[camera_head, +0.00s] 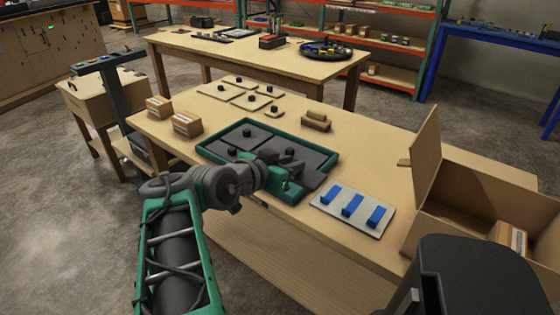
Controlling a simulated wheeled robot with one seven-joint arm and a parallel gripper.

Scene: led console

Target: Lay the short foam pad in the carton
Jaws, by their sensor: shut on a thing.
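An open cardboard carton (478,196) stands at the right end of the table, flap raised, with a small brown box (508,237) inside. A green-rimmed tray (212,156) lies at the table's middle, holding dark grey pads (258,136) with black knobs. My gripper (291,165) is low over the tray's right part. It is shut on a dark piece there, which seems to be one of the grey pads; the arm hides its grip. I cannot tell which pad is the short foam one, or whether the held piece is lifted.
A light plate with several blue bars (352,206) lies between tray and carton. The table's back right is clear.

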